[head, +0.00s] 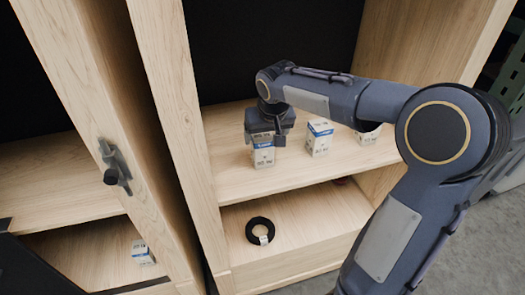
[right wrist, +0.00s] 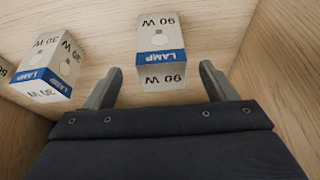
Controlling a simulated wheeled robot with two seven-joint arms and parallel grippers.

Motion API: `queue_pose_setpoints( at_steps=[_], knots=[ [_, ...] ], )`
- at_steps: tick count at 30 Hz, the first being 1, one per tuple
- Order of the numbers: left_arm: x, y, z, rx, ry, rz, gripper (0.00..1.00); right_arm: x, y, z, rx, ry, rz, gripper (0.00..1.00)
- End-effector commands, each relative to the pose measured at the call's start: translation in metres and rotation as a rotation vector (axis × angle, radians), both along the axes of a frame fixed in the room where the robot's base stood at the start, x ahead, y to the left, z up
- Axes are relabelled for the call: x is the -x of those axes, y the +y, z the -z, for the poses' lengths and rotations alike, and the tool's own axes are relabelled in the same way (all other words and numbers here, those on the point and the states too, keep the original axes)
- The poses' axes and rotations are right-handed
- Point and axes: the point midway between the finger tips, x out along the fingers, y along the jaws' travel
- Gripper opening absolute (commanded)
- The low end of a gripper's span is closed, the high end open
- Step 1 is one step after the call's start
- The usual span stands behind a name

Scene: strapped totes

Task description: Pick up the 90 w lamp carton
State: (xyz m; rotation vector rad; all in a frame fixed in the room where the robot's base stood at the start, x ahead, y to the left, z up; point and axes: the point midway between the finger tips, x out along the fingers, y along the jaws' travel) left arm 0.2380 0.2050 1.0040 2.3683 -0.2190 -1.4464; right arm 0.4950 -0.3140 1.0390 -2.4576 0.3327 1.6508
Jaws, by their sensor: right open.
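The 90 w lamp carton (right wrist: 161,62), white with a blue LAMP band, stands on the shelf at the top middle of the right wrist view. In the head view the carton (head: 263,156) is below my right gripper (head: 268,137), which hides its upper part. My right gripper (right wrist: 160,70) is open, with one finger on each side of the carton's near end. Gaps show between the fingers and the carton. My left gripper is not in view.
A 30 w lamp carton (right wrist: 47,68) stands beside it; the head view shows this neighbour (head: 319,137) and another carton (head: 368,135) to the right. A wooden side wall (right wrist: 290,75) is close by. A black coil (head: 261,231) lies on the lower shelf; another carton (head: 142,252) stands lower left.

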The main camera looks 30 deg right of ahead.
Motion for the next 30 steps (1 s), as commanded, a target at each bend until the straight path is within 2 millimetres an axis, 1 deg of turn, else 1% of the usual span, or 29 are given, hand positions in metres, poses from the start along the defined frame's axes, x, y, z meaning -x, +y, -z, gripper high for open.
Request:
queue_pose_setpoints(
  at_steps=[3, 11, 15, 18, 21, 27, 29, 30],
  knots=[
    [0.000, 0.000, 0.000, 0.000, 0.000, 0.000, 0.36, -0.010, -0.002, 0.009, 0.013, 0.004, 0.006, 0.78],
    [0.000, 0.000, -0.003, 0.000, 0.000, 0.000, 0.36, -0.019, -0.005, 0.036, 0.012, 0.005, 0.005, 0.78],
    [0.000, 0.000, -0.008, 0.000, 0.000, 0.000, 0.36, -0.025, -0.006, 0.058, 0.011, 0.005, 0.005, 0.78],
    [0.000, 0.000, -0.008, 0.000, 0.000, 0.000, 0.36, -0.030, -0.008, 0.069, 0.012, 0.003, 0.005, 0.78],
    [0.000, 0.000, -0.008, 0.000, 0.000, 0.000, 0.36, -0.033, -0.008, 0.074, 0.011, 0.001, 0.005, 0.78],
    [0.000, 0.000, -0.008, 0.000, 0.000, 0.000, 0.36, -0.033, -0.008, 0.075, 0.011, 0.000, 0.005, 0.78],
    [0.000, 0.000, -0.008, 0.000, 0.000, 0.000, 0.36, -0.033, -0.008, 0.074, 0.011, 0.000, 0.005, 0.72],
    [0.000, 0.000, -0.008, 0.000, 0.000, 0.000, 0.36, -0.033, -0.008, 0.074, 0.011, 0.000, 0.005, 0.66]
  ],
)
